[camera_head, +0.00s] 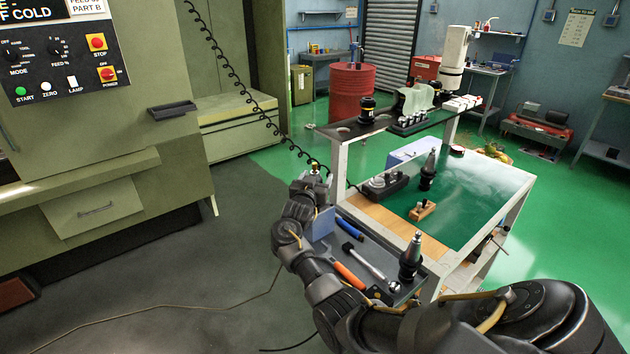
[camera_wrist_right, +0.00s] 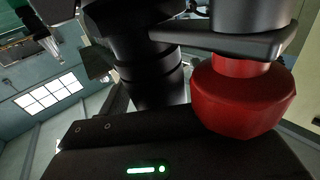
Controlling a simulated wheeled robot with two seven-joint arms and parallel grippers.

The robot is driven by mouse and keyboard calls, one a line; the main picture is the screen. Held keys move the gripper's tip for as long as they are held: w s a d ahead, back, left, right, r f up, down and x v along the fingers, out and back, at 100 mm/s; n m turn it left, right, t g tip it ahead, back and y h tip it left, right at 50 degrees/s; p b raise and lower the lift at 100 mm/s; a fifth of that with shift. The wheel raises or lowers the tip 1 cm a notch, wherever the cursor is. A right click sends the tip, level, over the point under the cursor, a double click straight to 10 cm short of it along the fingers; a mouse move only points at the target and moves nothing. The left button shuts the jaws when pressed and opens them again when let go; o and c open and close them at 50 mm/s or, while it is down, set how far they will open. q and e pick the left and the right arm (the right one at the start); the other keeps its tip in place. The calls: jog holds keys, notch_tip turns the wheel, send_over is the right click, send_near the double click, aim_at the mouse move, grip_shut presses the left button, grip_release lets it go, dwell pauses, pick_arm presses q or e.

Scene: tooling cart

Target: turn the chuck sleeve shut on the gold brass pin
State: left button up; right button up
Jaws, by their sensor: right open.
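My right gripper (camera_head: 316,180) is at the end of the dark arm that reaches up along the cart's left side. It is small in the head view and it is open. A tiny gold-yellow spot (camera_head: 316,169) shows at its tip; I cannot tell whether it is the brass pin. In the right wrist view a red faceted round part (camera_wrist_right: 242,98) sits close, under a grey neck, with a dark bar (camera_wrist_right: 215,40) across it. I cannot tell whether this is the chuck sleeve. My left gripper is not in view.
The cart has a green top (camera_head: 470,205) with a dark toolholder (camera_head: 428,172) and a small wooden block (camera_head: 423,210). A coiled cable (camera_head: 235,85) hangs beside the machine.

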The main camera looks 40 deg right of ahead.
jog(key=b+v, duration=0.2)
jog(key=v, duration=0.8)
jog(key=shift+s+a, duration=0.2)
jog(key=shift+a, duration=0.15)
jog(key=shift+a, duration=0.1)
